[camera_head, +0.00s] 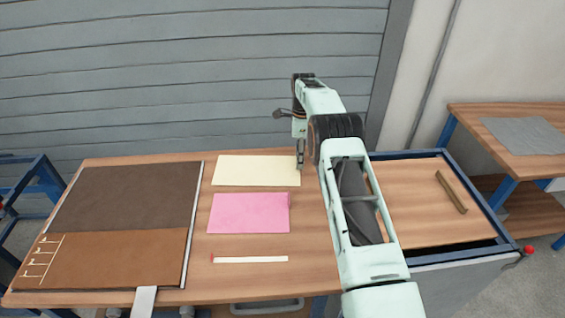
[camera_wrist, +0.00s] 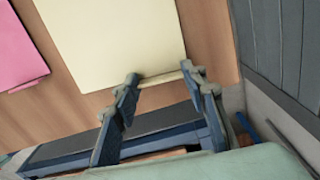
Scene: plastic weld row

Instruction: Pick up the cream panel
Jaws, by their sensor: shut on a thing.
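The cream panel (camera_head: 250,170) lies flat on the wooden table, behind the pink panel. It also fills the upper middle of the wrist view (camera_wrist: 115,40). My gripper (camera_head: 300,165) is at the panel's right edge in the head view. In the wrist view my gripper (camera_wrist: 160,82) has its two fingers at the panel's near edge, shut on a narrow part of that edge. The panel looks level with the table; I cannot tell whether any of it is lifted.
A pink panel (camera_head: 249,212) lies in front of the cream one, with a white strip (camera_head: 250,259) nearer still. A brown and dark mat (camera_head: 117,256) covers the left of the table. A brown bar (camera_head: 451,192) lies on the right-hand surface. A side table (camera_head: 490,115) stands at right.

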